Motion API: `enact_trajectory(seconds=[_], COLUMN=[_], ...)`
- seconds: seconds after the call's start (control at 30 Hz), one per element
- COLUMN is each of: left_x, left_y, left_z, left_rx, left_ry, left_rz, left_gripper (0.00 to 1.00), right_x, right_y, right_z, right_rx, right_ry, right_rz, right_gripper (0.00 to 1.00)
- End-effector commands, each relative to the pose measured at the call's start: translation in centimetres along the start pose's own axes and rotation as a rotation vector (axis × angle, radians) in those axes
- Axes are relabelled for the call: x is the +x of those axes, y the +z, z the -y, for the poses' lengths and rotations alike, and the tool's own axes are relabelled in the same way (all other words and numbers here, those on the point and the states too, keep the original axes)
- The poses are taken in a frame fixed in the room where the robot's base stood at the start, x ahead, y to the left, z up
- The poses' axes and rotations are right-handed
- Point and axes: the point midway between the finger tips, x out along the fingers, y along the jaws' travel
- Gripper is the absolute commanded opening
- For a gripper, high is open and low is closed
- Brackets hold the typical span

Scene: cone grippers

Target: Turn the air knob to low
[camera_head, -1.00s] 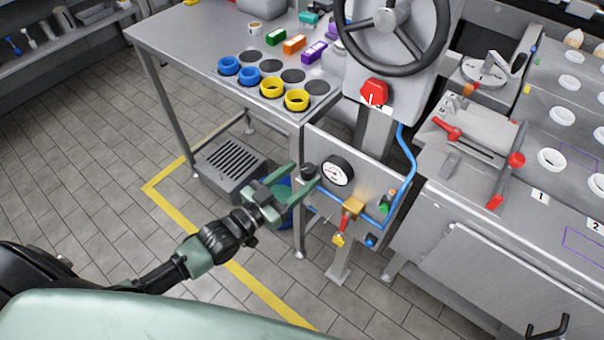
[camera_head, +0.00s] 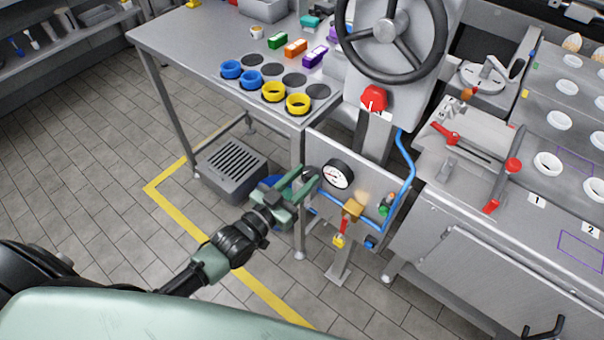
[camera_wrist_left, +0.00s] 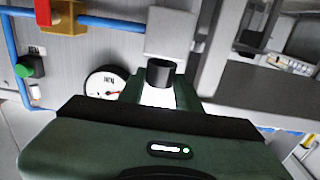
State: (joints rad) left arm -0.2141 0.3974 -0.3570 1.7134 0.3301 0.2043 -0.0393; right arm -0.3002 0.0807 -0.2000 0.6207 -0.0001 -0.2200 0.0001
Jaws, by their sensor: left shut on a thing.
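The black air knob (camera_wrist_left: 160,72) sits on a grey block at the top left of the upright metal panel, beside the gauge. In the wrist view it stands between the green fingers of my left gripper (camera_wrist_left: 162,88). In the head view my left gripper (camera_head: 309,182) is shut on the knob, and its fingers hide most of it. The round pressure gauge (camera_head: 338,174) has a white face, a black rim and a red needle. It also shows in the wrist view (camera_wrist_left: 105,83). No low marking for the knob is readable. My right gripper is not in view.
Blue piping (camera_head: 410,165), a brass valve with a red lever (camera_head: 344,224) and a green button (camera_head: 386,201) are on the same panel. A steel table (camera_head: 190,42) with coloured rings stands left. A large handwheel (camera_head: 440,40) is above. A steel counter (camera_head: 470,205) stands right.

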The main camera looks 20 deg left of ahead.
Motion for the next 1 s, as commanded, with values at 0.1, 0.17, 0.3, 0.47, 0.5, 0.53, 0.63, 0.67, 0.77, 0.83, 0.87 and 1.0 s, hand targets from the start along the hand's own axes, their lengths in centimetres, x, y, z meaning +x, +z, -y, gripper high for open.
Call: enact_trajectory(seconds=[0.1,0.17,0.3,0.47,0.5,0.53,0.63,0.67,0.77,0.83,0.87,1.0], left_x=[0.1,0.1,0.1,0.1,0.1,0.1,0.1,0.1,0.1,0.1,0.1,0.1], left_y=[-0.7,-0.6,-0.6,-0.4,-0.4,-0.4,-0.3,-0.3,-0.3,-0.3,-0.3,-0.2], left_z=[-0.2,-0.3,-0.4,-0.6,-0.6,-0.6,-0.6,-0.6,-0.6,-0.6,-0.6,-0.6], left_rx=[-0.01,-0.008,-0.008,-0.004,-0.003,-0.002,0.0,0.001,0.002,0.002,0.002,0.002], left_ry=[-0.076,-0.112,-0.196,-0.274,-0.288,-0.296,-0.311,-0.313,-0.314,-0.313,-0.313,-0.312], left_rz=[-0.004,-0.003,-0.004,-0.004,-0.003,-0.003,-0.003,-0.002,-0.002,-0.002,-0.002,-0.002], left_gripper=[0.0,0.0,0.0,0.0,0.0,0.0,0.0,0.0,0.0,0.0,0.0,0.5], right_x=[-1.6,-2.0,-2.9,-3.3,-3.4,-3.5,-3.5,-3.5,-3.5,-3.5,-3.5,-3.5], right_y=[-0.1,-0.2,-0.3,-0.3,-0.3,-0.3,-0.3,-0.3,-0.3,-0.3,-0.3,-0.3], right_z=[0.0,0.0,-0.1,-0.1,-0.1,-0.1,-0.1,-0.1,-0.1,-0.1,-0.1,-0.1], right_rx=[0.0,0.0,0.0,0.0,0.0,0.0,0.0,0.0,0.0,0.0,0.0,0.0], right_ry=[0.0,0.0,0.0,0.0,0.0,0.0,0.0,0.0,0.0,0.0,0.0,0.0], right_rz=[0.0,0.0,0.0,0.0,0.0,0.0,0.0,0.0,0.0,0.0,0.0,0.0], right_gripper=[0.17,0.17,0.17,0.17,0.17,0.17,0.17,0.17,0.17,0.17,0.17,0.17])
